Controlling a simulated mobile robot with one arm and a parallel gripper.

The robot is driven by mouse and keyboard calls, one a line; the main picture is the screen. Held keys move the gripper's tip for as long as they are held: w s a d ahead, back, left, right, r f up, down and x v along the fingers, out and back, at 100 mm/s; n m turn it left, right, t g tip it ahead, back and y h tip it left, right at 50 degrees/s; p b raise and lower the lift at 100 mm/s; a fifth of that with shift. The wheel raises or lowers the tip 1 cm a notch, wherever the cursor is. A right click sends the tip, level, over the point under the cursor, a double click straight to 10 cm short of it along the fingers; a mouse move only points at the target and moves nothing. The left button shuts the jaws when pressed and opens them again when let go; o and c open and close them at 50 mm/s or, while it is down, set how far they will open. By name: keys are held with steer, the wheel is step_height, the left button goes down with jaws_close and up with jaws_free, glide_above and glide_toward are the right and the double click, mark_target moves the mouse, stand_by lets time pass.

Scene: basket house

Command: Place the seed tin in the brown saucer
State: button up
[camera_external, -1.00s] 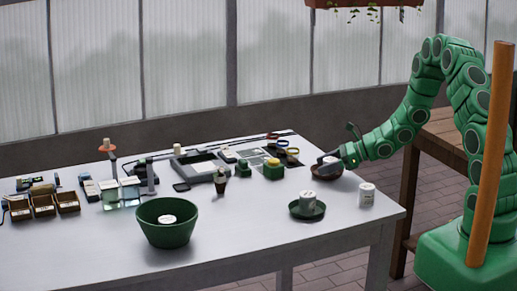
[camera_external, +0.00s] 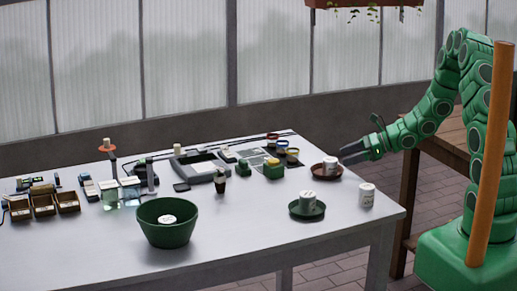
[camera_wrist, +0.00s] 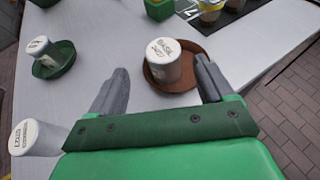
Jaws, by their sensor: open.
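A white seed tin (camera_external: 330,165) with a printed label stands upright in the brown saucer (camera_external: 318,176) at the table's right back. In the wrist view the tin (camera_wrist: 163,62), its lid reading "BASIL", stands inside the brown saucer (camera_wrist: 203,47), toward its left side. My gripper (camera_external: 345,156) is open and empty, just right of the saucer in the external view. In the wrist view its two fingers (camera_wrist: 160,72) are spread apart on the near side, pointing toward the tin, with nothing held between them.
Another white tin (camera_external: 307,197) stands in a green saucer (camera_external: 318,213). A lone white tin (camera_external: 367,195) stands near the right edge. A green bowl (camera_external: 167,228) holds a white-lidded item. Small pots (camera_external: 273,170) and tools crowd the back; the front middle is clear.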

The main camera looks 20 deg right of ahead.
steer(key=shift+v, duration=1.85)
steer(key=shift+r, duration=0.1)
steer(key=s+a+r+n+g+h, duration=0.1)
steer(key=s+a+r+n+g, duration=0.35)
steer(key=s+r+n, duration=0.4)
steer(key=s+a+r+n+g+h, duration=0.1)
steer(key=s+a+r+n+g, duration=0.35)
steer(key=s, duration=0.65)
steer(key=s+d+r+n+h, duration=0.3)
steer(key=s+d+n+h, duration=0.2)
steer(key=s, duration=0.6)
steer(key=s+d+r+n+t+h, duration=0.1)
steer(key=s+d+r+n+h, duration=0.3)
steer(key=s+d, duration=0.5)
steer(key=shift+s+d+n+h, duration=0.35)
steer(key=shift+s+n+h, duration=0.25)
steer(key=shift+s, duration=0.45)
